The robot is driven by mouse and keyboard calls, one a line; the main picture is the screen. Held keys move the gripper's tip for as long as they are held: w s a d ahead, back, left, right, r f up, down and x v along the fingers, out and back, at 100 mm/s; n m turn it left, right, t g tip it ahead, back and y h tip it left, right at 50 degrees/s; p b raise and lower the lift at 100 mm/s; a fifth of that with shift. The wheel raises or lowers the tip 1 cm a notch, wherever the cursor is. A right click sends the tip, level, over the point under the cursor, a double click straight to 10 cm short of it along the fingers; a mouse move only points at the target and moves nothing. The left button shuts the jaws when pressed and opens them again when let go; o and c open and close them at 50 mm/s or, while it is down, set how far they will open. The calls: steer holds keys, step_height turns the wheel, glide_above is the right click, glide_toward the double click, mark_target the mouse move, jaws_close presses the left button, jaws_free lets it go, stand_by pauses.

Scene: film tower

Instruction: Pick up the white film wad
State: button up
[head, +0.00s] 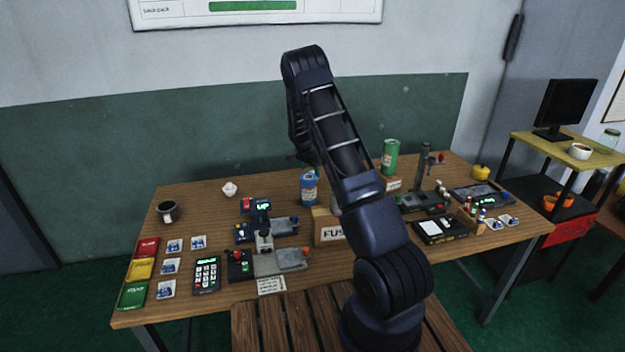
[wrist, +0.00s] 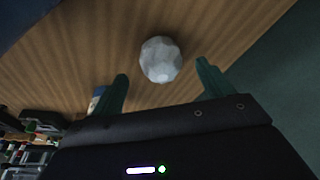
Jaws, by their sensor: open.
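The white film wad (head: 230,189) is a small crumpled lump at the back left of the wooden table (head: 190,205), in the head view. In the wrist view the wad (wrist: 160,57) is a pale, faceted ball on the bare wood. My gripper (wrist: 162,71) is open and empty, with a dark green finger to each side of the wad's near edge in the picture. The wad lies mostly beyond the fingertips there, and neither finger visibly touches it. How far the fingers are above it I cannot tell. In the head view my arm hides the gripper.
A dark mug (head: 167,212) stands left of the wad. A blue can (head: 309,187) and a device with a lit screen (head: 256,208) are to its right and front. A FUSE box (head: 328,228) and green can (head: 390,156) stand farther right. The wood around the wad is clear.

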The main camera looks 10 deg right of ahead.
steer(key=shift+x, duration=2.9)
steer(key=shift+w+d+r, duration=0.1)
steer(key=c, duration=1.1)
